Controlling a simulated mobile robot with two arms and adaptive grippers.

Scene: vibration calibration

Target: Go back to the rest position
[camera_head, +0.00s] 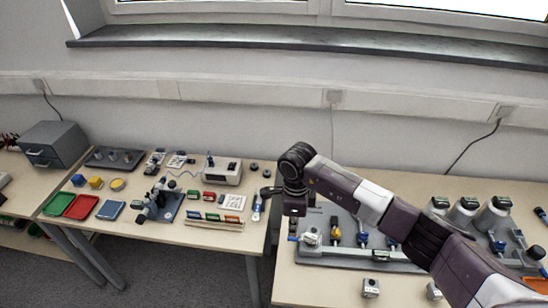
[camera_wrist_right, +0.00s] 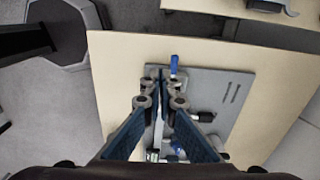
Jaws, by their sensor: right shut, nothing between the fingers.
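My right arm reaches in from the right in the head view, its wrist bent down. My right gripper (camera_head: 293,212) hangs over the left end of the grey fixture plate (camera_head: 345,258) on the right table, with its fingers hard to make out. In the wrist view my right gripper (camera_wrist_right: 161,76) is shut and empty, its two fingers close together above the grey plate (camera_wrist_right: 222,82). A blue-handled part (camera_wrist_right: 174,66) shows just beyond the fingertips. I cannot tell the height of the gripper over the plate. My left gripper is not in view.
The right table (camera_head: 310,288) carries grey-and-white devices (camera_head: 466,208) at the right and a small metal block (camera_head: 370,288) in front. The left table (camera_head: 178,232) holds red and green trays (camera_head: 82,206), a microscope and a grey box. A gap separates the tables.

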